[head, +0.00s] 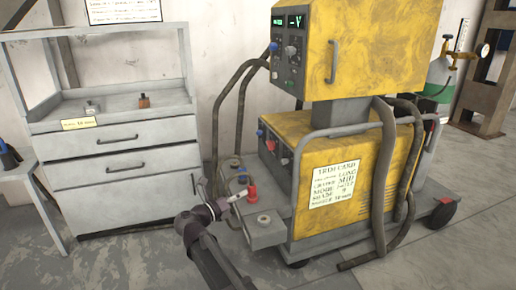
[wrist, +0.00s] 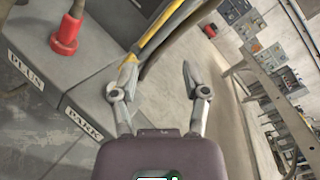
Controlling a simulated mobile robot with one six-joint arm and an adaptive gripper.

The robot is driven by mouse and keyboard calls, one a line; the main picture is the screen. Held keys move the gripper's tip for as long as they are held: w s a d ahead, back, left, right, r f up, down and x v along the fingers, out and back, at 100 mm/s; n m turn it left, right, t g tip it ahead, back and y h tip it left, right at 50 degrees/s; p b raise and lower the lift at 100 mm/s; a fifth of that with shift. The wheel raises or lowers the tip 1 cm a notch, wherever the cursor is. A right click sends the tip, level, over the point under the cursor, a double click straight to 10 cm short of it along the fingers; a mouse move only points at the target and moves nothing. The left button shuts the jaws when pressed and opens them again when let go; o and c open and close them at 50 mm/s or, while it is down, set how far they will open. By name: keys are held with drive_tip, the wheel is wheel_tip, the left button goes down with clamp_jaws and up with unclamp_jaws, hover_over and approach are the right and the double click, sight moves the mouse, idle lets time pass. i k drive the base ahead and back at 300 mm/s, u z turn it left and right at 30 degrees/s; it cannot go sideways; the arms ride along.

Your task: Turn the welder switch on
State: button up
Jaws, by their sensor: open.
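The yellow welder (head: 335,165) stands on a wheeled cart right of centre in the head view. Its lower front panel (head: 275,155) has blue, red and grey controls. Which one is the switch, and its position, I cannot tell. The upper yellow unit (head: 358,45) has lit green displays and knobs. In the wrist view my gripper (wrist: 158,65) is open with nothing between its fingers. My arm reaches up from the bottom of the head view to the front of the cart, below and left of the lower panel. The switch is not clearly seen in the wrist view.
A red plug (wrist: 66,36) with a cable sits on a grey block marked PLUS, left of my fingers; a PARK label (wrist: 82,122) is nearby. Thick hoses (head: 385,180) hang around the cart rails. A grey drawer cabinet (head: 115,175) stands left. Floor between is clear.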

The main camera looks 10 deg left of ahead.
sight(271, 144)
drive_tip(key=u, duration=1.05)
drive_tip(key=i, duration=0.9)
drive_tip(key=z, duration=1.25)
